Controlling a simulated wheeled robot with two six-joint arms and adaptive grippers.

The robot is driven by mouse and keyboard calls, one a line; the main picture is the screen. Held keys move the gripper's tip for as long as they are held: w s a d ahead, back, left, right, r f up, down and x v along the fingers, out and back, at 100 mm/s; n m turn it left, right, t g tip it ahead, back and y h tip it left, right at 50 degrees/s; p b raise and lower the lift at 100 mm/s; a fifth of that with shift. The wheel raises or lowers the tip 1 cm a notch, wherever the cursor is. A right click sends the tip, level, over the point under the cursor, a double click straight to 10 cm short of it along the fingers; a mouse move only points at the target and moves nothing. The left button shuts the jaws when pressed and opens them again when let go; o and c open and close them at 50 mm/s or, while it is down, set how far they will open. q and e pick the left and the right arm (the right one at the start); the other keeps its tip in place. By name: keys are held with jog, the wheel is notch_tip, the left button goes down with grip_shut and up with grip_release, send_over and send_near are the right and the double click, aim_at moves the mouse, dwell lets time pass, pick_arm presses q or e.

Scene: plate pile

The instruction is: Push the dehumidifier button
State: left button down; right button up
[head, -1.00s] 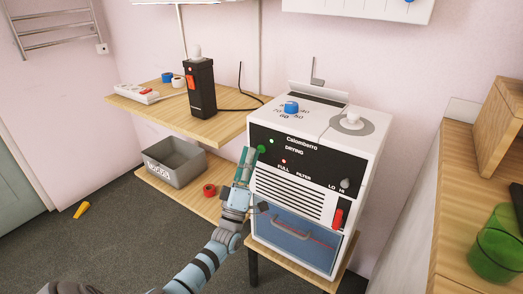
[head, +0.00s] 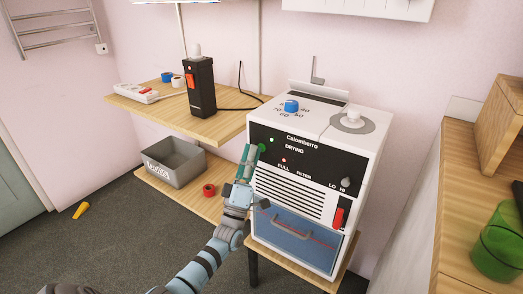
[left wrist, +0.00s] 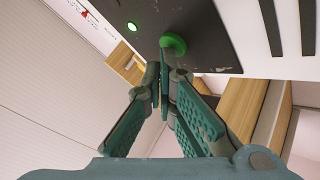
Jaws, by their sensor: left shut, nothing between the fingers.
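The white dehumidifier (head: 370,148) stands on a low wooden shelf and has a black front panel. A round green button (head: 262,148) sits at the left end of that panel, and in the left wrist view the green button (left wrist: 176,42) sticks out from the dark panel. My left gripper (head: 248,150) is shut and empty, just left of the button in the head view. In the left wrist view my left gripper (left wrist: 163,68) has its fingertips right at the button's edge; I cannot tell whether they touch it. My right gripper is not in view.
A small green light (head: 271,140) and a red light (head: 284,160) are on the panel. A grey bin (head: 175,168) and red tape roll (head: 208,190) are on the lower shelf at left.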

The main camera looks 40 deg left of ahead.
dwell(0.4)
pick_arm(q)
jog(key=shift+s+p, duration=0.3)
jog(key=shift+s, duration=0.2)
jog(key=shift+s, duration=0.1)
jog(key=s+p, duration=0.3)
jog(key=s, duration=0.2)
jog(key=shift+s+d+p, duration=0.1)
jog(key=shift+s+p, duration=0.3)
